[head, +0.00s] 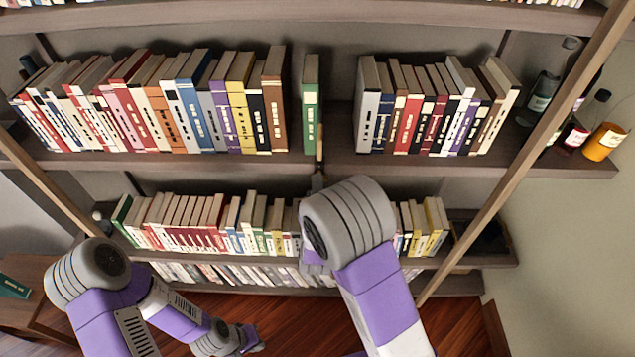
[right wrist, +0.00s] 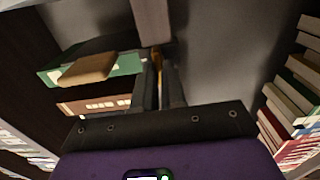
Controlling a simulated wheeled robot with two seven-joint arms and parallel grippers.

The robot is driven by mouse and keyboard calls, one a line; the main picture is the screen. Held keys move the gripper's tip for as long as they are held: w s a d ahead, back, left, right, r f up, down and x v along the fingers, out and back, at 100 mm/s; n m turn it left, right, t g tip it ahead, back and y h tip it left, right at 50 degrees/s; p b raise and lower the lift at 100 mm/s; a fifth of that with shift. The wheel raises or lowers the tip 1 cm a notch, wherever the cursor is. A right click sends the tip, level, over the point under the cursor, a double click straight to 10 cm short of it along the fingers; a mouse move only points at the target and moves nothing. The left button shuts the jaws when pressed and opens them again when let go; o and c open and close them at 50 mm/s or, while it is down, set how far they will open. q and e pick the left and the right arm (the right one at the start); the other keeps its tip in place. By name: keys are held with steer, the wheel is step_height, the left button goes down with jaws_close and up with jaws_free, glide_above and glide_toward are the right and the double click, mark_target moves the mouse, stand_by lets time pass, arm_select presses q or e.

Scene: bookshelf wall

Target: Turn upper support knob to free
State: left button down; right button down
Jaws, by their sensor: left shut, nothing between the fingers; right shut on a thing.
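A thin brass-coloured piece (head: 319,140) stands at the front edge of the upper book shelf, just below and right of a lone green book. It looks like the upper support knob, but its turned position cannot be made out. My right gripper (head: 318,180) reaches up to it from below, mostly hidden behind my right wrist. In the right wrist view, the dark fingers (right wrist: 158,82) are shut on the brass-coloured piece (right wrist: 157,60). My left gripper (head: 256,347) is low at the bottom of the head view, shut and empty, far from the knob.
The green book (head: 311,105) stands alone in a gap between two book rows on the upper shelf (head: 230,163). Bottles (head: 604,141) stand at the right end. Slanting wooden posts (head: 520,150) flank the shelves. A small table (head: 30,310) is at lower left.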

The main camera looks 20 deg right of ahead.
stand_by(0.4)
steer(key=c, duration=1.2)
jaws_free()
steer(key=shift+s, duration=0.1)
steer(key=v, duration=0.7)
steer(key=shift+s, duration=0.25)
steer(key=shift+a, duration=0.1)
